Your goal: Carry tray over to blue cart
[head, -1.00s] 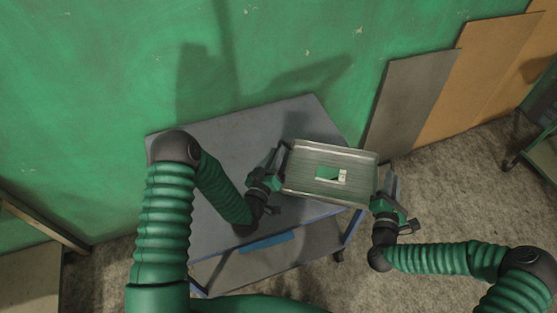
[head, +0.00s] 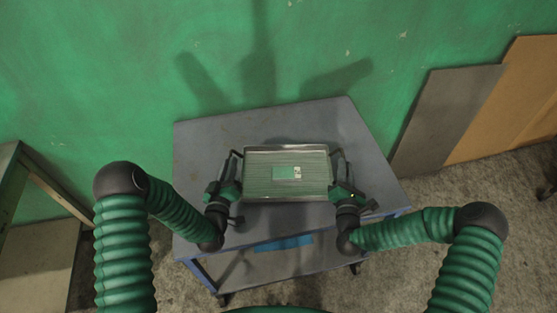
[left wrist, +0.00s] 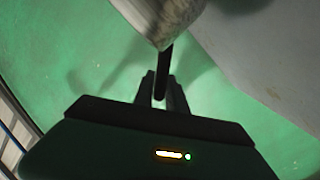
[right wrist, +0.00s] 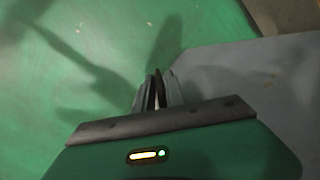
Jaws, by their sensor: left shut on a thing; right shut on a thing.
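The tray (head: 255,190) is a ribbed metal tray with a green and white label in its middle and a dark handle at each end. It is over the top of the blue cart (head: 200,150), a grey top on a blue frame, and looks level. I cannot tell whether it touches the top. My left gripper (head: 232,178) is shut on the left handle, and my right gripper (head: 343,177) is shut on the right handle. In the left wrist view the tray's corner (left wrist: 155,15) shows above the fingers. The right wrist view shows the fingers shut on a dark bar.
A green wall (head: 100,80) stands right behind the cart. Grey and brown boards (head: 450,115) lean on it at the right. A bench-like frame (head: 35,200) is at the left. Concrete floor (head: 470,185) is open to the right of the cart.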

